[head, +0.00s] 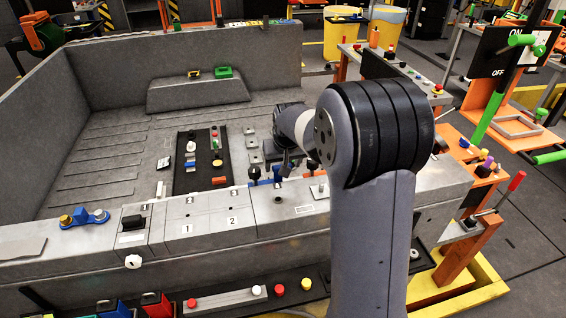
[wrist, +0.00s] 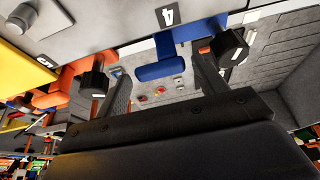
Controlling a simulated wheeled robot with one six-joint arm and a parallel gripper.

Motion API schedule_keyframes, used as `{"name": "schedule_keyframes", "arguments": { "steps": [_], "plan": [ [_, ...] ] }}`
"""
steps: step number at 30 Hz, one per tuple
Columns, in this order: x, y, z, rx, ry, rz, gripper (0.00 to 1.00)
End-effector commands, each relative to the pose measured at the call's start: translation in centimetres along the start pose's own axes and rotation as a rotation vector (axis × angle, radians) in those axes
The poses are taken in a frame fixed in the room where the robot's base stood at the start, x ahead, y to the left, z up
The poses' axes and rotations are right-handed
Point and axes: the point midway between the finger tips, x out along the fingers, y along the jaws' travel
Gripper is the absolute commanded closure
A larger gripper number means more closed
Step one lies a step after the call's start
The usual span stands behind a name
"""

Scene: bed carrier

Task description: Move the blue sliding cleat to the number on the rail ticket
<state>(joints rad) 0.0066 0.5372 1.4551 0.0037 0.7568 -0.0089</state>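My gripper (wrist: 164,88) is open, with one dark finger to each side of the blue part. I cannot tell whether the fingers touch it. In the head view my gripper (head: 287,160) is at the inner edge of the bed wall, partly hidden by my arm. Small blue parts (head: 277,174) show beside it. I cannot make out a rail ticket or its number in either view.
Black knobs (wrist: 230,48) and an orange part (wrist: 70,88) lie close to my fingers.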

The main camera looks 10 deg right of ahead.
Motion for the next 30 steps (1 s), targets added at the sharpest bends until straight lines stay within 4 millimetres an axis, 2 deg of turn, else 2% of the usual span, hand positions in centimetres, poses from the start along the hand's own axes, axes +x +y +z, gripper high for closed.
{"name": "schedule_keyframes", "arguments": {
  "steps": [2, 19, 26, 30],
  "plan": [
    [0.0, 0.0, 0.0, 0.000, 0.000, 0.000, 0.39],
    [-0.1, 0.0, 0.0, 0.000, 0.000, 0.000, 0.86],
    [0.1, 1.2, 0.0, 0.002, 0.001, 0.000, 0.86],
    [-0.1, 1.2, 0.0, 0.000, 0.001, 0.000, 0.86]
  ]
}}
